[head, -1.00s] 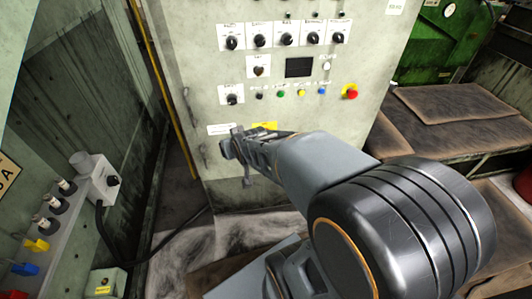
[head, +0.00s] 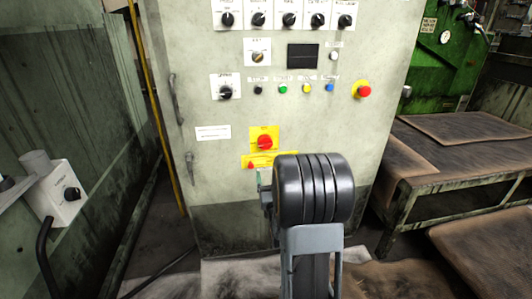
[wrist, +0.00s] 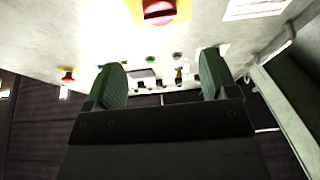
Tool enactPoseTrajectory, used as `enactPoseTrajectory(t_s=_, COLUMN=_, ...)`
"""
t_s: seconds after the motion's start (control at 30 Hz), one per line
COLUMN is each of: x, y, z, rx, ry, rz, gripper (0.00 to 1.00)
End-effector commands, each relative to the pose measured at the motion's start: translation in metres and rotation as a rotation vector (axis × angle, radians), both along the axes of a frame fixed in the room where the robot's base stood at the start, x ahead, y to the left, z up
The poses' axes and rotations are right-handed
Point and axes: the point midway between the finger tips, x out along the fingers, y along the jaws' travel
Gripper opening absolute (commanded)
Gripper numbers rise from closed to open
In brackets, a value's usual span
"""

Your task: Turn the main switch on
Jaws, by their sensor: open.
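The main switch (head: 265,142) is a red rotary knob on a yellow plate, low on the front of the grey control cabinet (head: 225,165). It also shows in the wrist view (wrist: 160,10) at the top edge, partly cut off. My gripper (wrist: 162,78) is open and empty, its two green-padded fingers spread wide. The knob lies above the gap between the fingers in that picture, apart from them. In the head view my arm hides most of the gripper just below the switch. I cannot tell the knob's exact setting.
Above the switch are a row of buttons, a red emergency stop (head: 363,90), several black selector knobs and a dark display (head: 303,56). A handle (head: 176,98) is on the cabinet's left edge. A grey switch box (head: 62,193) stands left, and a worn table (head: 455,145) right.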

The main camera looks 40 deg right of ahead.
Motion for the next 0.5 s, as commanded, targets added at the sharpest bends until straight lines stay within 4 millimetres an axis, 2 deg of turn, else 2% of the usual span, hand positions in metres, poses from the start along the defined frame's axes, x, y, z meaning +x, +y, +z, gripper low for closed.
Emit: enactPoseTrajectory(t_s=0.5, x=0.078, y=-0.037, z=0.035, rx=-0.002, ry=-0.003, rz=0.001, gripper=0.79)
